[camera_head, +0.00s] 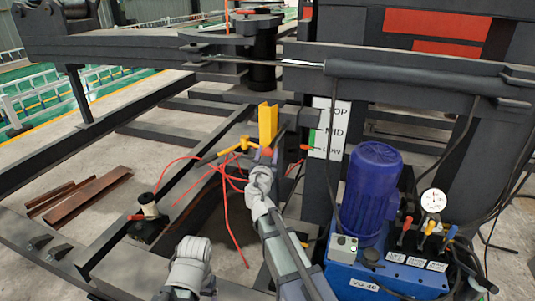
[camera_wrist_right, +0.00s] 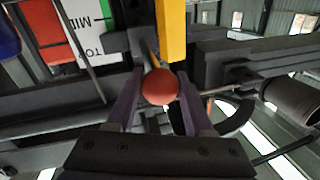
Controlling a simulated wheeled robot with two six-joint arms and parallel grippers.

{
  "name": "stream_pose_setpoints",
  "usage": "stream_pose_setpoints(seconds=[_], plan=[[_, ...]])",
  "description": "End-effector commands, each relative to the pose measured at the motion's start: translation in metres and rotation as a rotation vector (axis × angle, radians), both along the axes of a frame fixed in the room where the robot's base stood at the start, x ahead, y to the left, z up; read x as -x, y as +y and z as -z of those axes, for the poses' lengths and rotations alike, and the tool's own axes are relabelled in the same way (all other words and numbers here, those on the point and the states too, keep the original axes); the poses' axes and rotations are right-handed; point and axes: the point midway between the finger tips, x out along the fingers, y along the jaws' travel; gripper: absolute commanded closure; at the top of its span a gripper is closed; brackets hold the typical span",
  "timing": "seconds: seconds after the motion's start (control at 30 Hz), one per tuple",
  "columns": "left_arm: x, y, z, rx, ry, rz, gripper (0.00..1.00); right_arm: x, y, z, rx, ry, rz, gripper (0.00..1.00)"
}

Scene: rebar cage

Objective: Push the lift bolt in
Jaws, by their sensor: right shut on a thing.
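The lift bolt shows as a round red knob (camera_head: 267,152) just below the yellow upright bar (camera_head: 267,123), beside the TOP/MID/LOW plate (camera_head: 333,125). My right gripper (camera_head: 265,158) reaches up to it from below. In the right wrist view, the red knob (camera_wrist_right: 160,86) sits between the purple fingers of my right gripper (camera_wrist_right: 159,92), which is shut on it. The bolt's shaft is mostly hidden behind the knob, so its depth cannot be told. A grey part of my left arm (camera_head: 190,265) shows at the bottom; its fingers do not show.
A yellow-handled valve (camera_head: 240,146) with loose red hoses (camera_head: 225,190) is left of the knob. A blue pump unit (camera_head: 370,195) stands close on the right. Dark steel beams run above and at left. Rusty bars (camera_head: 85,195) lie on the floor.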

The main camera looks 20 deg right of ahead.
Motion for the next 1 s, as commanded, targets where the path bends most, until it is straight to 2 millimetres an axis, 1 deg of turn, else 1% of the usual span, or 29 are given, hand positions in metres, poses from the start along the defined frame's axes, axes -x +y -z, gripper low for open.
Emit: stream_pose_setpoints(seconds=[0.17, 0.23, 0.37, 0.5, 0.53, 0.8, 0.83, 1.0], plan=[[0.000, 0.000, 0.000, 0.000, 0.000, 0.000, 0.19, 0.000, 0.000, 0.000, 0.000, 0.000, 0.000, 1.00], [0.000, 0.000, 0.000, 0.000, 0.000, 0.000, 0.19, -0.003, -0.002, 0.000, 0.000, 0.000, 0.001, 1.00], [0.000, 0.000, 0.000, 0.000, 0.000, 0.000, 0.19, -0.020, -0.011, 0.000, 0.000, 0.001, 0.003, 1.00], [0.000, 0.000, 0.000, 0.000, 0.000, 0.000, 0.19, -0.040, -0.026, 0.000, 0.000, 0.001, 0.003, 1.00], [0.000, 0.000, 0.000, 0.000, 0.000, 0.000, 0.19, -0.042, -0.027, 0.000, 0.000, 0.000, 0.002, 1.00], [0.000, 0.000, 0.000, 0.000, 0.000, 0.000, 0.19, -0.042, -0.029, 0.000, 0.001, 0.000, 0.001, 1.00], [0.000, 0.000, 0.000, 0.000, 0.000, 0.000, 0.19, -0.043, -0.029, -0.001, 0.002, 0.000, 0.001, 0.46], [0.000, 0.000, 0.000, 0.000, 0.000, 0.000, 0.19, -0.042, -0.028, 0.000, 0.001, 0.000, 0.001, 0.27]])
